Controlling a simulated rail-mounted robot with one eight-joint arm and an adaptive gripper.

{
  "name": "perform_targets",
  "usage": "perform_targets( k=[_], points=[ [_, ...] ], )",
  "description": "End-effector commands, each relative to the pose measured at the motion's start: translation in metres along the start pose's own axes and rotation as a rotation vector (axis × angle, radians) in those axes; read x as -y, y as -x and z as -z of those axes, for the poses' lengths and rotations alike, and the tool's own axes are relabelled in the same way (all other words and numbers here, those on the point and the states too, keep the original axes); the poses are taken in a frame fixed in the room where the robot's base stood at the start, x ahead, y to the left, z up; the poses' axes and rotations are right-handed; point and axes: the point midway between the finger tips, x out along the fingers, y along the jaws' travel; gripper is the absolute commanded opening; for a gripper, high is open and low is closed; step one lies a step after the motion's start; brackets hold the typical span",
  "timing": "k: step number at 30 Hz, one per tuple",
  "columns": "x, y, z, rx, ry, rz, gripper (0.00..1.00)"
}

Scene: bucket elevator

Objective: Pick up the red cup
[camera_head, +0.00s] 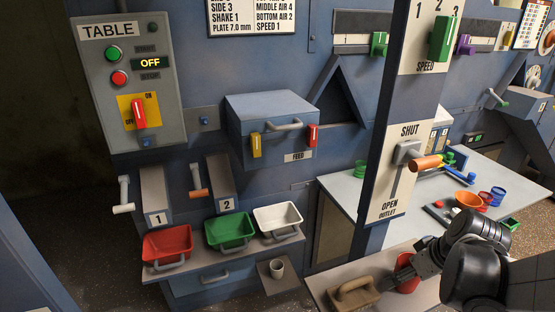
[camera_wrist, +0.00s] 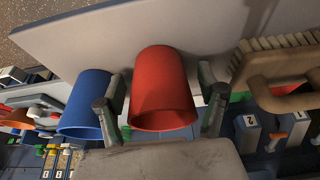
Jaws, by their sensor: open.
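The red cup (camera_head: 408,286) stands on the low shelf at the bottom right of the head view, partly covered by my gripper (camera_head: 409,272). In the wrist view the red cup (camera_wrist: 162,85) lies between the two fingers of my gripper (camera_wrist: 161,100). The fingers are open, one on each side of the cup.
A blue cup (camera_wrist: 88,105) stands close beside the left finger in the wrist view. A brush with a tan handle (camera_head: 354,290) lies left of the red cup. The column with the outlet lever (camera_head: 426,162) rises near my arm. Red, green and white trays (camera_head: 278,219) sit further left.

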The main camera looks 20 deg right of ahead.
Motion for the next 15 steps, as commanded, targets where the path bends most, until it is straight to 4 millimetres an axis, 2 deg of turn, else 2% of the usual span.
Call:
perform_targets(
  k=[5,15],
  points=[
    [0.0,0.001,0.0003,0.0,0.0,0.0,0.71],
    [0.0,0.0009,0.0002,0.0,0.0,0.0,0.26]
  ],
)
